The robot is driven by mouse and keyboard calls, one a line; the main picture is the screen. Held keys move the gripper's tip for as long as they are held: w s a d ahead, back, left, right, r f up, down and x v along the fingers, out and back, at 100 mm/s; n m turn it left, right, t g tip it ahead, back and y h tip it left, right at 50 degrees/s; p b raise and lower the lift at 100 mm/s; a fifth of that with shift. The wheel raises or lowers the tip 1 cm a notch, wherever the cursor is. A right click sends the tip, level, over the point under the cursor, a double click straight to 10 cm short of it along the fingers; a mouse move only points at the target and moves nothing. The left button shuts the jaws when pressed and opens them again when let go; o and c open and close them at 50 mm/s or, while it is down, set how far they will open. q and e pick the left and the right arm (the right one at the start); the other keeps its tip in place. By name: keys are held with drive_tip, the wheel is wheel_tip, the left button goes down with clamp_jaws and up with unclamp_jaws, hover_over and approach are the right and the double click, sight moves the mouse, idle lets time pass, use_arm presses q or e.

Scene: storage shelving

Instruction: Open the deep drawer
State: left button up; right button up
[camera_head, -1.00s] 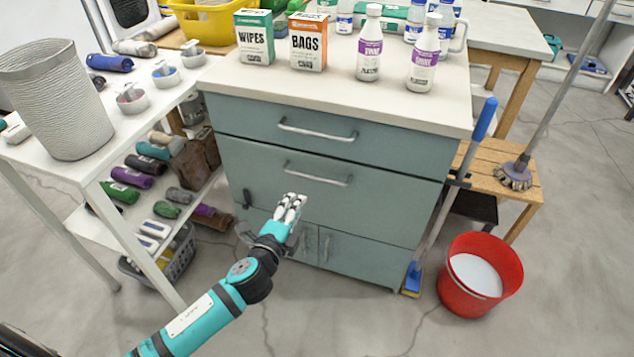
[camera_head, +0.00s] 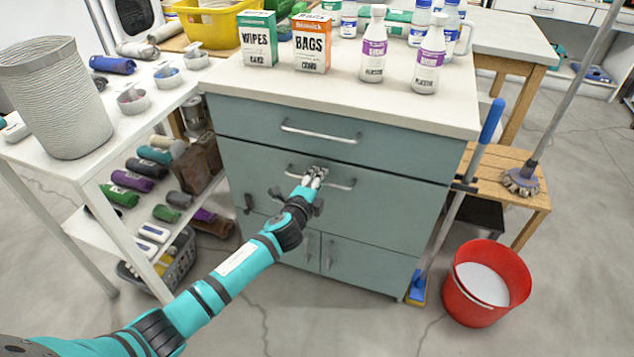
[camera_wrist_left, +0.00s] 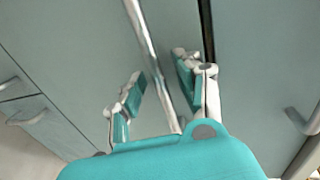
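The deep drawer (camera_head: 390,212) is the wide teal front below the shallow top drawer of the cabinet, and it looks shut. Its metal bar handle (camera_head: 343,186) is partly hidden by my left gripper (camera_head: 315,174) in the head view. In the left wrist view, the handle (camera_wrist_left: 150,45) runs between the two spread fingers of my left gripper (camera_wrist_left: 161,68). One finger is on each side of the bar, with gaps visible, so the gripper is open around it. My right gripper is not in view.
The top drawer handle (camera_head: 320,132) is just above. Two small doors (camera_head: 345,262) are below. Boxes and bottles stand on the cabinet top (camera_head: 330,88). A red bucket (camera_head: 470,312) and a blue-handled broom (camera_head: 487,130) are at the right; a white shelf unit (camera_head: 100,228) is at the left.

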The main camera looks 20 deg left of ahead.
use_arm(q)
clamp_jaws()
idle(0.6)
